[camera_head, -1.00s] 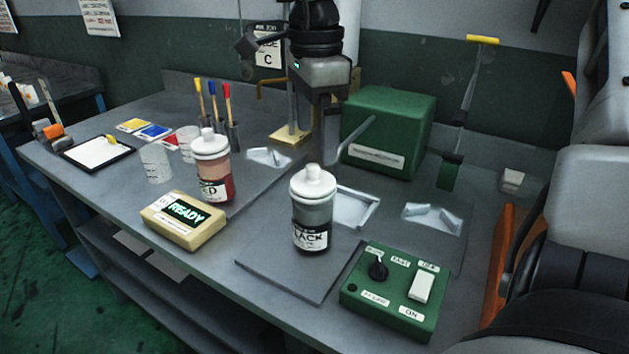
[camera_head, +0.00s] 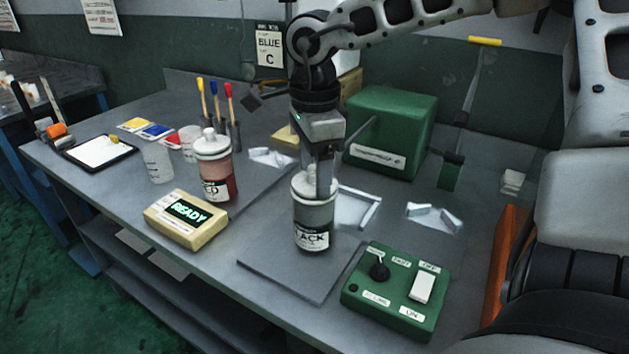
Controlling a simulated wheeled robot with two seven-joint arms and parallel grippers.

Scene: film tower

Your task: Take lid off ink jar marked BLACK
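The ink jar marked BLACK (camera_head: 314,222) stands upright on a dark mat (camera_head: 285,268), its label partly readable as "LACK". Its white lid (camera_head: 303,182) is on the jar. My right gripper (camera_head: 321,186) points straight down at the lid from above. A finger covers part of the lid and its knob, so I cannot tell whether the fingers are closed on it. My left gripper is not in view.
A red ink jar (camera_head: 217,180) with a white lid stands to the left. A beige READY box (camera_head: 186,219) and a green switch box (camera_head: 393,293) flank the mat. A large green box (camera_head: 392,125) stands behind. The mat's front is clear.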

